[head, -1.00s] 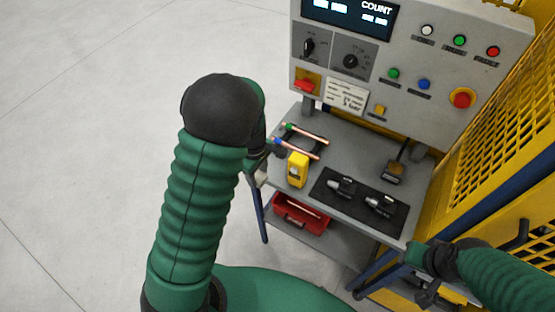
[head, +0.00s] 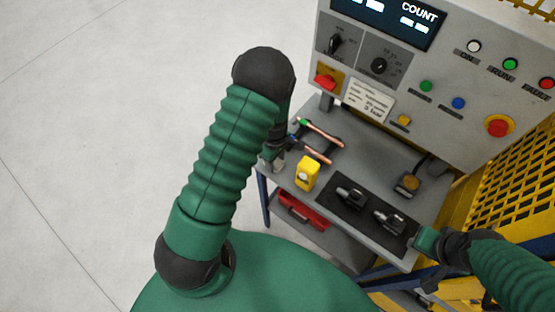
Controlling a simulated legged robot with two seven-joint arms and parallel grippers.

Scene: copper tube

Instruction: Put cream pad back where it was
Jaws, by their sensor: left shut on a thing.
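My left gripper (head: 273,157) hangs at the left edge of the grey bench, mostly behind my own forearm. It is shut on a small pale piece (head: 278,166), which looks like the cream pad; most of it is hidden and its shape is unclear. The held piece is beside the copper tubes and the yellow block, near the bench edge. I cannot tell whether it touches the bench.
A black mat (head: 365,232) carries two dark tools. A black stand with a tan top (head: 409,183) is behind. A red bin (head: 303,210) sits below; the control panel (head: 440,70) rises behind.

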